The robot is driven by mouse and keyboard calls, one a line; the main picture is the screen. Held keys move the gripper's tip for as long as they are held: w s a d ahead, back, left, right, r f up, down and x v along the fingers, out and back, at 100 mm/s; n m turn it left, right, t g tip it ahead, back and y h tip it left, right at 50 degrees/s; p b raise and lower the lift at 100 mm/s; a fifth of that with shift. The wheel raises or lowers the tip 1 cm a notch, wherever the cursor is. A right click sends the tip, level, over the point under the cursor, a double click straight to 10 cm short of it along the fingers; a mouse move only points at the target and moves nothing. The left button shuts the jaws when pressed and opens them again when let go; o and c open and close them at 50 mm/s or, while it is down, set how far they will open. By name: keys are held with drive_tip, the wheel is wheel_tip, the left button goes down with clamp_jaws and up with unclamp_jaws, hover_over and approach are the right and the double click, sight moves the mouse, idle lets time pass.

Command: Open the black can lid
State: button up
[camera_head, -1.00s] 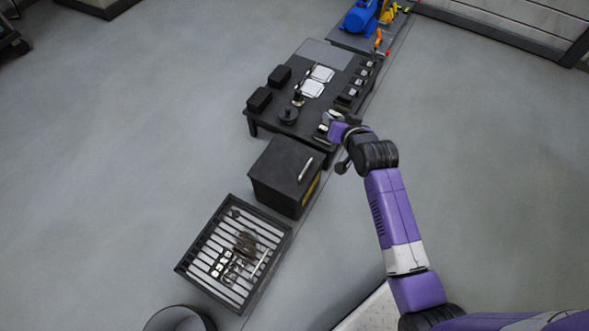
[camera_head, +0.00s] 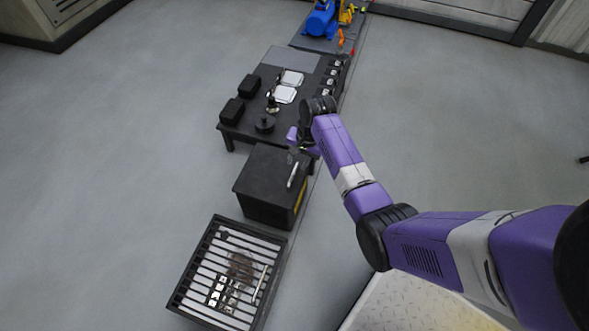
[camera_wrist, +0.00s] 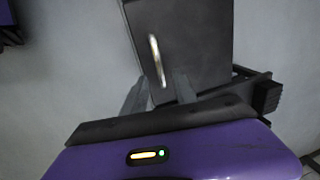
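The black can (camera_head: 262,208) is a dark box on the floor, with a flat black lid (camera_head: 262,172) that looks closed. A slim silver handle (camera_head: 293,175) sits on the lid near its right edge. My gripper (camera_head: 297,156) is above the can's far right corner, close to the handle's far end. In the wrist view the lid (camera_wrist: 205,45) fills the upper middle, and the handle (camera_wrist: 157,60) lines up with the gap between the two grey fingers of my gripper (camera_wrist: 160,90). The fingers are apart and appear empty; contact with the handle cannot be told.
A black table (camera_head: 240,137) with boxes, white trays and small parts stands just beyond the can. A slatted black crate (camera_head: 196,304) with small items lies on the near side. A blue machine (camera_head: 320,20) is farther back. Floor is clear left and right.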

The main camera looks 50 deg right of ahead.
sight(295, 171)
drive_tip(key=shift+w+a+f+b, duration=0.15)
drive_tip(key=shift+f+b, duration=0.15)
drive_tip(key=shift+f, duration=0.45)
drive_tip(key=shift+w+d+f+b, duration=0.15)
drive_tip(key=shift+f+b, duration=0.2)
drive_tip(key=shift+f, duration=0.45)
drive_tip(key=shift+w+a+f+b, duration=0.15)
drive_tip(key=shift+f+b, duration=0.15)
drive_tip(key=shift+f, duration=0.45)
clamp_jaws()
